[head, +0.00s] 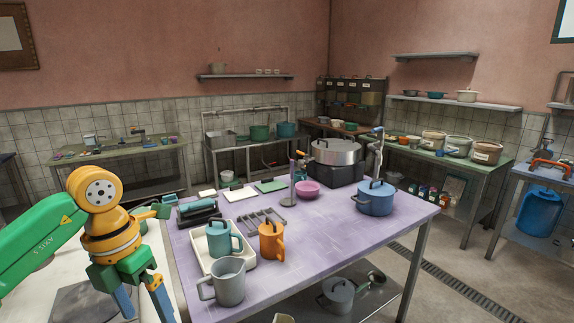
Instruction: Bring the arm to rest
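My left arm (40,235), green with orange joints (97,200), comes in from the left edge. Its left gripper (142,306) hangs downward at the bottom left, with two blue fingers spread apart and nothing seen between them. The fingertips are close to the lower frame edge. In the picture the gripper is left of the purple table (330,235), apart from the mugs. My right arm and gripper are not in view.
A grey mug (228,283), an orange mug (271,241) and a white tray (243,264) holding a teal mug (223,239) are nearest the gripper. A blue pot (376,198) and a large steel pot (336,152) stand farther right. The table's front right is clear.

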